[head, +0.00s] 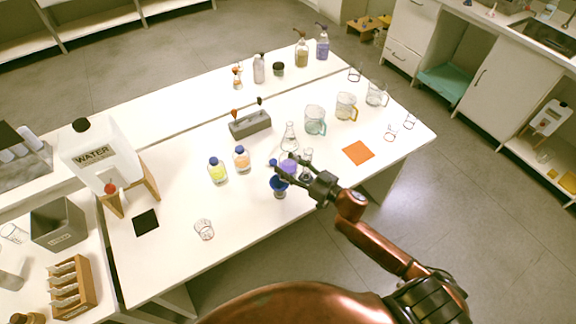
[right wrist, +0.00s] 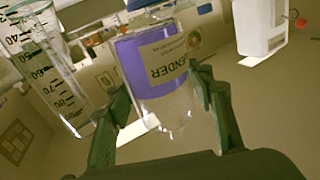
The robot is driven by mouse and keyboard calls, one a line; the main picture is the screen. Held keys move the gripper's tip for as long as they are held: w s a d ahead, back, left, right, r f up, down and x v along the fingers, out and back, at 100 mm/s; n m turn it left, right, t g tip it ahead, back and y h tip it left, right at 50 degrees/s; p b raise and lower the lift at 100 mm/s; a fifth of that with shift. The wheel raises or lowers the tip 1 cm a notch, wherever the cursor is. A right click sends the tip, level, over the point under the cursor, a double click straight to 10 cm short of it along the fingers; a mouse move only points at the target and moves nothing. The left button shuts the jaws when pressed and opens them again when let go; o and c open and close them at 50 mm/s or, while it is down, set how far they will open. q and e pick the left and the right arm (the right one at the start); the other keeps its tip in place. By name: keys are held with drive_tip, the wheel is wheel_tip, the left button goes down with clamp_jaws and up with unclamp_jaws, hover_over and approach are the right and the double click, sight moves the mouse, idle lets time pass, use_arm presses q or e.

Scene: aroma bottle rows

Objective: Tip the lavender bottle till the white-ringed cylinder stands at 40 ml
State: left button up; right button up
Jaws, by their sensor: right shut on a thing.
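The lavender bottle (head: 288,167), with purple liquid, is held by my right gripper (head: 305,182) above the near part of the table. In the right wrist view the bottle (right wrist: 155,70) sits between both fingers, its label upside down in the picture. The liquid fills only the part toward the top of that picture; the rest is clear. A clear graduated cylinder (right wrist: 55,82) stands beside the bottle there, apart from it, with black marks including 40 to 80. I cannot make out a white ring or its liquid level. My left gripper is out of view.
A blue-topped vessel (head: 279,186) and a clear flask (head: 290,136) are close to the held bottle. Yellow (head: 217,171) and orange (head: 241,159) bottles stand to the left. An orange mat (head: 358,152) lies to the right. The front left table is mostly clear around a small beaker (head: 204,229).

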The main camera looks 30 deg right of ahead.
sight(294, 156)
drive_tip(key=shift+d+r, duration=0.1)
drive_tip(key=shift+r+m+b, duration=0.1)
drive_tip(key=shift+m+b, duration=0.4)
drive_tip(key=shift+m, duration=0.1)
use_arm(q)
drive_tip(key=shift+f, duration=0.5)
use_arm(e)
drive_tip(key=shift+r, duration=0.1)
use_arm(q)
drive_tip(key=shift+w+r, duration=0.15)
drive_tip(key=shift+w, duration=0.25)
use_arm(e)
drive_tip(key=shift+d+r, duration=0.1)
drive_tip(key=shift+r, duration=0.25)
use_arm(q)
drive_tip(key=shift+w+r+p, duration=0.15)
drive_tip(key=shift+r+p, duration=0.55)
drive_tip(key=shift+p, duration=0.25)
use_arm(e)
drive_tip(key=shift+d+r+m+t, duration=0.15)
drive_tip(key=shift+r+m, duration=0.35)
drive_tip(key=shift+r, duration=0.55)
drive_tip(key=shift+d+r+m+t, duration=0.15)
drive_tip(key=shift+r+m, duration=0.35)
drive_tip(key=shift+r, duration=0.55)
